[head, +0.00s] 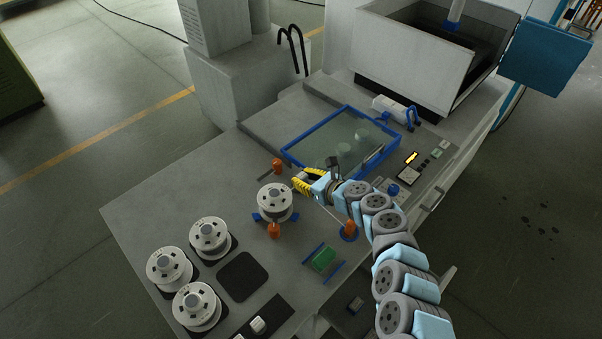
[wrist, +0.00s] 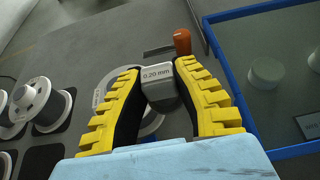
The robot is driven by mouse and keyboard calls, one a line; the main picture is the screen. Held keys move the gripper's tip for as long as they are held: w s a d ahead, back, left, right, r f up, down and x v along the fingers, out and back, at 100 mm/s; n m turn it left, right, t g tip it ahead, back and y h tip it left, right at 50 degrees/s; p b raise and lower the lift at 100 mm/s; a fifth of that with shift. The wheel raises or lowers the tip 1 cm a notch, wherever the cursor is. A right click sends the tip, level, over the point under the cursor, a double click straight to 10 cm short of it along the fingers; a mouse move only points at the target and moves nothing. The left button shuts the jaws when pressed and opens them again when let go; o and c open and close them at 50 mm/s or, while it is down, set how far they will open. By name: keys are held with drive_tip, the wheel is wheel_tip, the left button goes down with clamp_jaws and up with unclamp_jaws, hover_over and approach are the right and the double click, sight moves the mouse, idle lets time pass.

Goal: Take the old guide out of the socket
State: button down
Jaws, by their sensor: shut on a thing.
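My gripper (wrist: 160,85) has its yellow fingers closed on the old guide, a small grey block (wrist: 160,80) marked "0.20 mm". In the head view my gripper (head: 303,184) is just right of a white spool (head: 275,190), near the blue-framed glass panel. The guide's lower end is hidden between the fingers in the wrist view. I cannot make out the socket, nor tell whether the guide is seated or free.
An orange handle (head: 277,165) stands behind the spool and another (head: 274,231) in front. Several white spools (head: 170,267) stand front left. The blue-framed panel (head: 290,157) is close on the right. A green piece (head: 323,259) lies between blue rails. Bare table lies left of the spool.

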drive_tip(key=shift+s+d+r, duration=0.15)
drive_tip(key=shift+s+r, duration=0.25)
drive_tip(key=shift+s, duration=0.35)
drive_tip(key=s+p, duration=0.1)
drive_tip(key=p, duration=0.2)
drive_tip(key=s+r+p, duration=0.1)
drive_tip(key=s+p, duration=0.1)
drive_tip(key=p, duration=0.1)
drive_tip(key=s+d+r+p, duration=0.1)
drive_tip(key=s+p, duration=0.1)
drive_tip(key=shift+s+r+p, duration=0.2)
drive_tip(key=shift+p, duration=0.2)
